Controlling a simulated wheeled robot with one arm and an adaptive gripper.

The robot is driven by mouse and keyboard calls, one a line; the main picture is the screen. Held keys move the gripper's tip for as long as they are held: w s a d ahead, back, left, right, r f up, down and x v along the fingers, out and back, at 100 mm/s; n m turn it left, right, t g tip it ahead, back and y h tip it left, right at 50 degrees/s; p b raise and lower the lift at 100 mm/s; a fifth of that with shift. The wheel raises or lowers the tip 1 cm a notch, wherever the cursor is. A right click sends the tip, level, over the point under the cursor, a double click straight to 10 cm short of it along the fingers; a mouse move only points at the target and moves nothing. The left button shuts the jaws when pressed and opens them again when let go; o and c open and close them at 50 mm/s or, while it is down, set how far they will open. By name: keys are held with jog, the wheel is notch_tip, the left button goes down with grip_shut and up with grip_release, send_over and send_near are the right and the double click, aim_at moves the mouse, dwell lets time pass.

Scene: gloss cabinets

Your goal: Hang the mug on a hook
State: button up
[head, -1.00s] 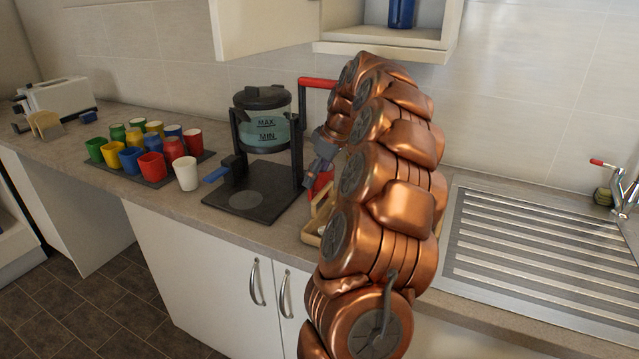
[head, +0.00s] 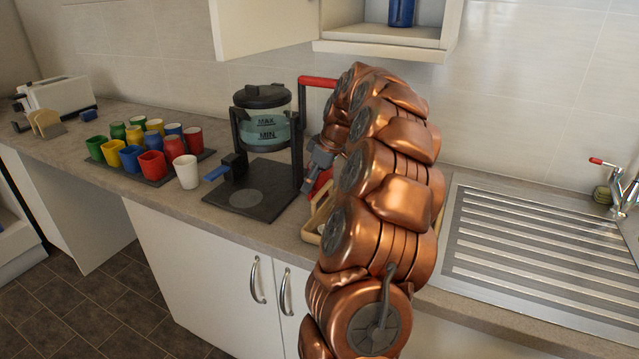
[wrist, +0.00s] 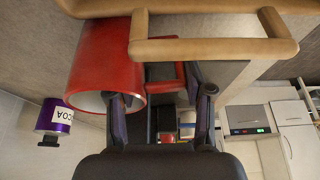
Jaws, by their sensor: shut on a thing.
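A red mug (wrist: 105,62) shows close up in the wrist view. Its open end faces the camera and its handle (wrist: 166,82) lies between my fingers. My gripper (wrist: 167,95) is shut on the mug; one finger overlaps the mug's rim, and the exact contact is hard to see. In the head view my gripper (head: 318,168) is partly hidden by my arm, with a bit of red mug (head: 319,182) below it. A wooden rack (wrist: 200,47) with pale bars passes close by the mug. In the head view only its edge (head: 311,228) shows beside my arm.
A coffee maker (head: 262,135) with a black base stands just left of my gripper. Several coloured cups on a dark tray (head: 205,155) and a white cup (head: 187,172) stand farther left. A steel drainer (head: 530,240) lies right. An open wall cabinet (head: 385,45) hangs above.

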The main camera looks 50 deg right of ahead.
grip_shut()
jog(key=shift+r, duration=0.1)
